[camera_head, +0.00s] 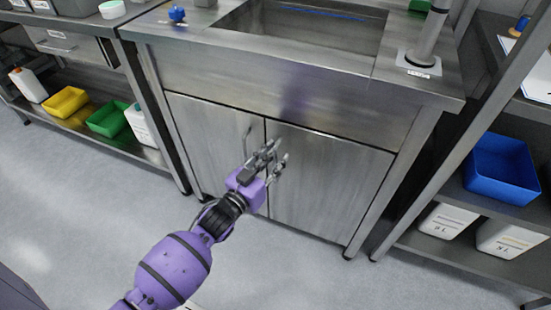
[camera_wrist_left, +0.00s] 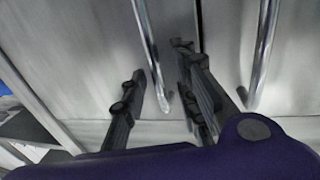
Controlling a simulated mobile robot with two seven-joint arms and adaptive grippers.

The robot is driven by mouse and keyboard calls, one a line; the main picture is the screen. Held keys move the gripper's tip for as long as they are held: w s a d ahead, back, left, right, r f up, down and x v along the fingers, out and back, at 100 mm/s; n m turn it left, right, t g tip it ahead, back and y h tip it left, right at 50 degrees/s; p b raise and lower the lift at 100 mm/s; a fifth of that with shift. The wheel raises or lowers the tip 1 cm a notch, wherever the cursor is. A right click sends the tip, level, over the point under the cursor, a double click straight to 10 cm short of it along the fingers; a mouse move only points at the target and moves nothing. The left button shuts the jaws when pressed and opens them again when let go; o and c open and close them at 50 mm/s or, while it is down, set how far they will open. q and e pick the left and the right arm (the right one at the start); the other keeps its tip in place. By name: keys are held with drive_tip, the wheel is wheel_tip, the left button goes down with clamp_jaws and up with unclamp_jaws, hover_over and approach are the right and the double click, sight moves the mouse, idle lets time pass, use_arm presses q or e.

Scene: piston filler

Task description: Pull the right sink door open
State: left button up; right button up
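The right sink door (camera_head: 330,185) is a brushed steel panel under the sink, and it looks closed. The left sink door (camera_head: 205,135) beside it is also closed, with its curved bar handle (camera_head: 247,142) near the middle seam. My left gripper (camera_head: 276,153) is at the upper inner corner of the right door, covering that door's handle in the head view. The left wrist view appears upside down. There the right door's handle (camera_wrist_left: 151,50) runs between my open fingers (camera_wrist_left: 160,68); contact cannot be told. The left door's handle (camera_wrist_left: 265,50) lies outside them. My right gripper is not in view.
The sink basin (camera_head: 300,30) is above the doors. A rack with yellow (camera_head: 66,102) and green (camera_head: 107,119) bins stands left. Another rack with a blue bin (camera_head: 501,168) and white containers (camera_head: 447,220) stands right. The floor before the doors looks clear.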

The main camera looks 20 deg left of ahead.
use_arm(q)
drive_tip(key=shift+w, duration=0.2)
drive_tip(key=shift+c, duration=0.5)
clamp_jaws()
drive_tip(key=shift+r, duration=0.1)
